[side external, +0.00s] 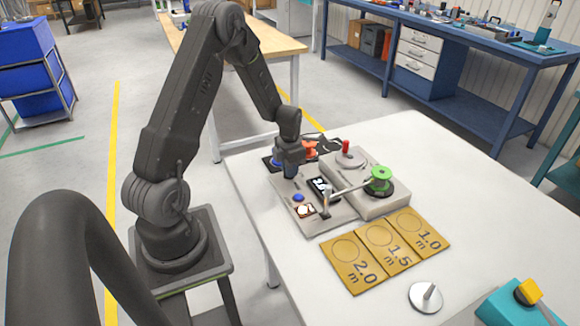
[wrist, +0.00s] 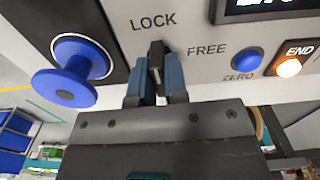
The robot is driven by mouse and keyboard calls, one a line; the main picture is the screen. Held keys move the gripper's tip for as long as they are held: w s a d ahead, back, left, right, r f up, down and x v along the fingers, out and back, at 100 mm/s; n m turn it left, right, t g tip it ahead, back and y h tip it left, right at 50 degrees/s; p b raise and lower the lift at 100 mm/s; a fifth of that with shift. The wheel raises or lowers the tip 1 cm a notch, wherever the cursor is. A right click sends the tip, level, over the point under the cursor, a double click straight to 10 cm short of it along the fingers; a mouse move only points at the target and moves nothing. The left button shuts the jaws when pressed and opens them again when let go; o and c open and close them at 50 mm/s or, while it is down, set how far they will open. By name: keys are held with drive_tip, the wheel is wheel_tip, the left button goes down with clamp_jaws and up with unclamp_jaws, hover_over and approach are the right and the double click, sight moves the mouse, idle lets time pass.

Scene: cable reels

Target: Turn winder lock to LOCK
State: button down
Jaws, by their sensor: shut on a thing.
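The winder (side external: 350,203) is a light grey machine on the white table. In the wrist view its panel carries the words LOCK and FREE, with the black winder lock (wrist: 156,52) just below and between them. The lock's upper end stands nearly upright, close under LOCK. My gripper (wrist: 157,78) is shut on the lock, with one blue finger on each side of it. The fingers hide the lock's lower part. In the side external view my gripper (side external: 290,172) is at the winder's left side, and the lock itself is hidden there.
Beside the lock are a blue knob (wrist: 72,78), the blue ZERO button (wrist: 246,60) and the lit END button (wrist: 288,67). A green reel (side external: 380,178) sits on the winder. Length cards (side external: 387,246), a silver disc (side external: 426,298) and a teal block (side external: 505,308) lie in front.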

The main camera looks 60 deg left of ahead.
drive_tip(key=c, duration=1.2)
unclamp_jaws()
drive_tip(key=shift+r, duration=3.5)
